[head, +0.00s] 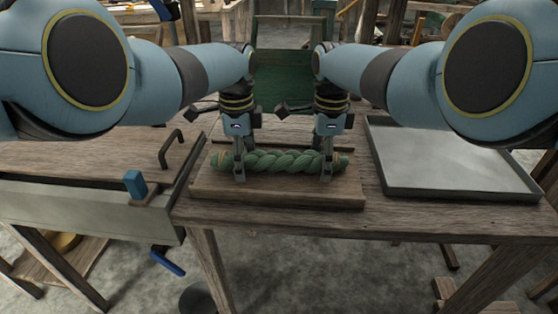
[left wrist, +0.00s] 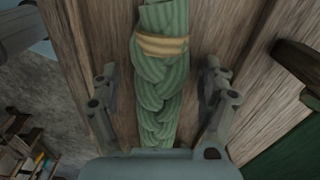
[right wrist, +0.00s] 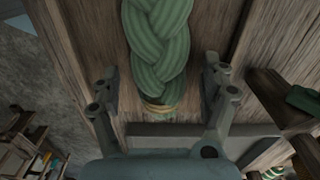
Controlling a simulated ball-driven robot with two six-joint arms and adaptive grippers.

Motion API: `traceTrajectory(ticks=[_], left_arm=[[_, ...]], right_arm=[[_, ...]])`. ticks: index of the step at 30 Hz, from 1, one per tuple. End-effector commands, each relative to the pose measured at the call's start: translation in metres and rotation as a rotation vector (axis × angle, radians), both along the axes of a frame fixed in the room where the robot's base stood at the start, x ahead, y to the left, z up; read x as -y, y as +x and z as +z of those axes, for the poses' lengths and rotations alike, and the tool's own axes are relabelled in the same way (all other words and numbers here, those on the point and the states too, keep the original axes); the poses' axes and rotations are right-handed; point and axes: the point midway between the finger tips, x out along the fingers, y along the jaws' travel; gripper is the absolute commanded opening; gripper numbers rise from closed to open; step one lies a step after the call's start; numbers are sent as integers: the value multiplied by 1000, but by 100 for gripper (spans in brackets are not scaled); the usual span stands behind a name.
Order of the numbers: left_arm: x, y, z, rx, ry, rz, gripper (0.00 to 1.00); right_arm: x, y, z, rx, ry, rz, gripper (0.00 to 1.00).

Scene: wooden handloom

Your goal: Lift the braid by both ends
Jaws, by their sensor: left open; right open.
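The green braid (head: 283,162) lies across a wooden board (head: 280,193) on the table, with a tan binding near each end. My left gripper (head: 240,174) is open around the braid near its left end; the left wrist view shows the braid (left wrist: 158,75) between the spread fingers (left wrist: 160,90), apart from both. My right gripper (head: 326,174) is open around the braid near its right end. In the right wrist view the braid (right wrist: 158,45) runs between its fingers (right wrist: 160,90), with the binding (right wrist: 158,110) close to the palm.
A grey metal tray (head: 450,190) sits on the table at the right. A black bent handle (head: 171,148) and a blue-topped clamp (head: 135,185) stand at the left. A dark green panel (head: 282,80) rises behind the board.

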Motion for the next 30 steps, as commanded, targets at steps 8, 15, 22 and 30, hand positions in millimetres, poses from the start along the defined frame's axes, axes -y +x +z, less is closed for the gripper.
traceTrajectory(ticks=[8,15,22,30], left_arm=[[0,0,-1,1,0,0,79],[0,0,-1,1,0,0,51],[0,0,-1,1,0,0,21],[0,0,-1,1,0,0,2]], right_arm=[[0,0,-1,1,0,0,79],[0,0,-1,0,0,0,51],[0,0,-1,0,0,0,21],[0,0,-1,0,0,0,2]])
